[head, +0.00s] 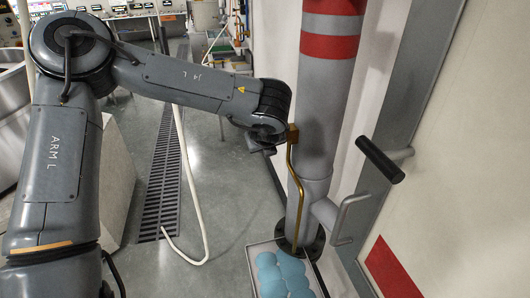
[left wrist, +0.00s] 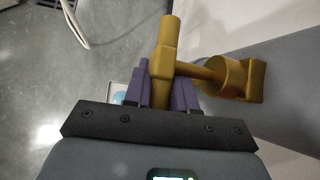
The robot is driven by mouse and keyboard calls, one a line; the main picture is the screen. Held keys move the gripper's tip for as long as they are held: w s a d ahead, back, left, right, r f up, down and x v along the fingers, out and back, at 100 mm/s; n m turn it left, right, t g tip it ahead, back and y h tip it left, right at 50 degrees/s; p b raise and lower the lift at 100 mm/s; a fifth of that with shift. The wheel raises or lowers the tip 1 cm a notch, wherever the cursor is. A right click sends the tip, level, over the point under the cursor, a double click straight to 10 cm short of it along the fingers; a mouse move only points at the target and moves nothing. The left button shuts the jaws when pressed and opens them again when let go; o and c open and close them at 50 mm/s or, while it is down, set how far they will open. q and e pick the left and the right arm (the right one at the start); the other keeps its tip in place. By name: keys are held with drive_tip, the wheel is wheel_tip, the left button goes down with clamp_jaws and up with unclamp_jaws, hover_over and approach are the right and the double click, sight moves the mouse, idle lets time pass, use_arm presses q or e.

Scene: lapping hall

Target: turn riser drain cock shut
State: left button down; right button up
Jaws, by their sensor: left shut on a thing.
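The grey riser pipe (head: 322,120) with red and white bands stands right of centre in the head view. The brass drain cock (head: 293,133) sits on its left side, with a thin brass drain tube (head: 295,190) running down. In the left wrist view the brass cock body (left wrist: 238,77) is on the right, and its T-shaped handle (left wrist: 167,42) points up the picture. My left gripper (left wrist: 170,88) is shut on the handle, purple fingers on either side of it. In the head view my left gripper (head: 265,142) is at the cock, its fingers mostly hidden. My right gripper is not in view.
A pale tray (head: 252,268) holding several rounded blue things (head: 280,278) lies at the pipe's foot. A black-gripped lever (head: 380,160) and a grey handle (head: 346,215) are close on the right. A pale hose (head: 183,170) crosses the floor beside a drain grate (head: 164,180).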

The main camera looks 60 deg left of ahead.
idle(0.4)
use_arm(q)
drive_tip(key=c, duration=1)
unclamp_jaws()
drive_tip(key=shift+c, duration=0.2)
drive_tip(key=v, duration=1.1)
drive_tip(key=shift+f, duration=0.1)
